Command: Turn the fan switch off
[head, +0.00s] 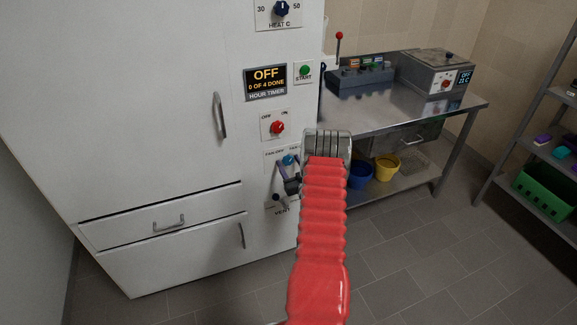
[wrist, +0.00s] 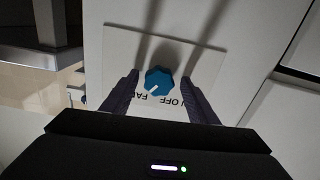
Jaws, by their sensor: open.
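The fan switch is a blue rotary knob (head: 288,160) on a pale plate low on the white cabinet, above the VENT lettering. In the head view, FAN OFF is printed to its upper left and a partly hidden FAN label to its upper right. In the wrist view the knob (wrist: 159,80) shows upside down, its white mark pointing lower left toward the label starting FA, away from OFF. My gripper (wrist: 160,76) is open, one dark finger on each side of the knob, with gaps visible. Whether the tips touch the plate I cannot tell. My red arm hides part of the panel.
Above the fan plate are a red OFF/ON knob (head: 277,128), the timer display (head: 266,82) reading OFF, and a green START button (head: 305,70). A vent lever (head: 277,198) is just below. A steel bench (head: 400,112) stands to the right, and the floor in front is clear.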

